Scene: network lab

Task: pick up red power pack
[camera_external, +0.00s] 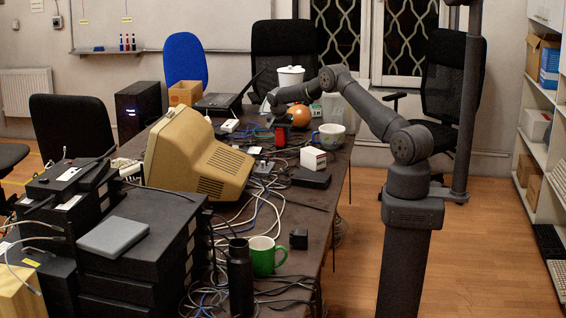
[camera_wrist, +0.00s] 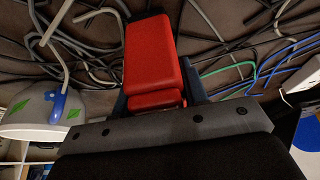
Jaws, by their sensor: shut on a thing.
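The red power pack (camera_wrist: 152,54) is a small red block with rounded edges. It sits between the fingers of my gripper (camera_wrist: 155,98) in the wrist view, and the gripper is shut on it. In the external view the red power pack (camera_external: 280,137) shows below my gripper (camera_external: 279,122), over the far part of the cluttered table. Whether it touches the table is hard to tell. Part of the pack is hidden by the gripper.
A pale mug with green leaves (camera_external: 329,137) stands close to the right, and an orange ball (camera_external: 299,115) lies behind. A white box (camera_external: 313,159) and a black box (camera_external: 310,178) are nearer. Cables cover the table, and a beige monitor (camera_external: 198,160) stands left.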

